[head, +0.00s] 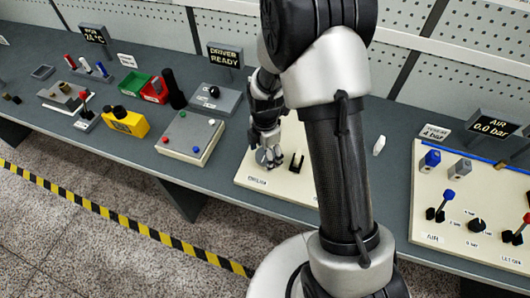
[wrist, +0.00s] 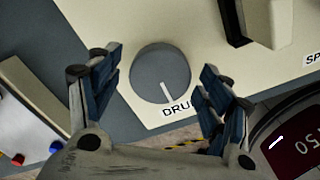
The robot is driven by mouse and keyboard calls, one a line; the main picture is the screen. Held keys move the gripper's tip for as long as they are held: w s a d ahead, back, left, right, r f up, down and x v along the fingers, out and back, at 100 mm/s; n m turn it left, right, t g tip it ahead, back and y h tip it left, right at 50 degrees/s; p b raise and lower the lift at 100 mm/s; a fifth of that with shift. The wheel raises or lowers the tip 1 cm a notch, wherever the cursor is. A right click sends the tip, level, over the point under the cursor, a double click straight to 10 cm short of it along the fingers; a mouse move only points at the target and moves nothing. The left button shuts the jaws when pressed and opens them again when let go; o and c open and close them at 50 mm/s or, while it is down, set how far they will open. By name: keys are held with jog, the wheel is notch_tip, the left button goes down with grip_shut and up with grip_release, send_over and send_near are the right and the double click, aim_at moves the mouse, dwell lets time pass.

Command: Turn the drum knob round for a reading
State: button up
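The drum knob (wrist: 157,68) is a round grey dial with a white pointer line, on a cream panel (wrist: 100,14). The line points down and slightly right, toward a label (wrist: 178,107) of which "DRU" is readable. My gripper (wrist: 160,70) is open, with one blue-padded finger on each side of the knob in the wrist view. Gaps show between the pads and the knob. In the head view my gripper (head: 268,155) is low over the left part of the cream panel (head: 250,181) and hides the knob or most of it.
A black and cream block (wrist: 250,20) stands beyond the knob. A dark red display (wrist: 292,145) at lower right reads about "50", partly cut off. A grey-white button box (head: 186,138) stands left of my gripper. A white piece (head: 379,145) lies to the right.

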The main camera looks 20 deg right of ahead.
jog(key=c, duration=1)
